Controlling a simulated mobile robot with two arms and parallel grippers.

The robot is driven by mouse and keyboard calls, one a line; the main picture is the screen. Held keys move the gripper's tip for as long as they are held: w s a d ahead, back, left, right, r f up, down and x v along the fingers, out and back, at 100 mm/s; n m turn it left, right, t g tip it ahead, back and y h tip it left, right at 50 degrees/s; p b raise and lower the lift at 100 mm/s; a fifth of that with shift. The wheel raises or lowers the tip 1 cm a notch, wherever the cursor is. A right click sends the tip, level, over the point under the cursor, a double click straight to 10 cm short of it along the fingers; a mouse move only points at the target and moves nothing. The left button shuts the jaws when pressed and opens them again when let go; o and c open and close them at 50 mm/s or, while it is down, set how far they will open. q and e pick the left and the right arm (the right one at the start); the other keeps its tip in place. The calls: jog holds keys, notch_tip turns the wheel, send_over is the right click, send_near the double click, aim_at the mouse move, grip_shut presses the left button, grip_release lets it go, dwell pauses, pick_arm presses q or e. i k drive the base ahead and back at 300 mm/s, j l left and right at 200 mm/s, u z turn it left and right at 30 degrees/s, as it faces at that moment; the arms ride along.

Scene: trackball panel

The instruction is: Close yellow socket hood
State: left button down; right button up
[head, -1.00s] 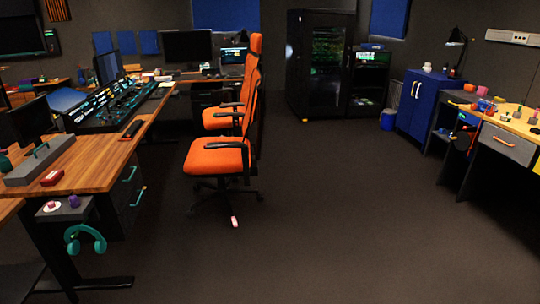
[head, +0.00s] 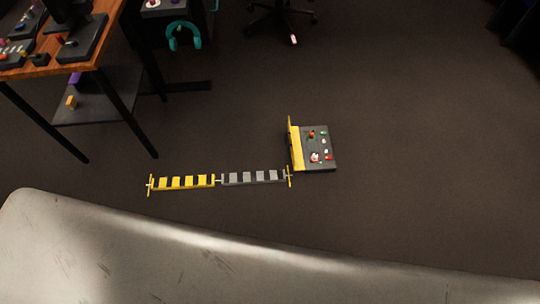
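A dark grey box (head: 320,148) lies on the floor near the middle of the head view. Several small red, green and white parts sit on its top. A yellow flap (head: 295,145) stands raised along the box's left edge; I cannot tell for sure whether it is the socket hood. No thing in view is clearly marked as a socket. Neither of my grippers shows in the head view.
A yellow-and-black striped bar (head: 183,182) and a grey-and-black one (head: 253,177) lie end to end left of the box. A wooden desk (head: 108,32) with dark legs is upper left. Teal headphones (head: 183,36) hang nearby. A chair base (head: 281,15) stands behind. Floor to the right is clear.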

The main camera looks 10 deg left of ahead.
aim_at(297, 158)
jog(key=k+j, duration=0.2)
jog(key=i+j+z, duration=0.15)
jog(key=i, duration=0.2)
jog(key=i+j+z, duration=0.15)
jog(key=i, duration=0.25)
jog(key=i+j+z, duration=0.1)
jog(key=i, duration=0.25)
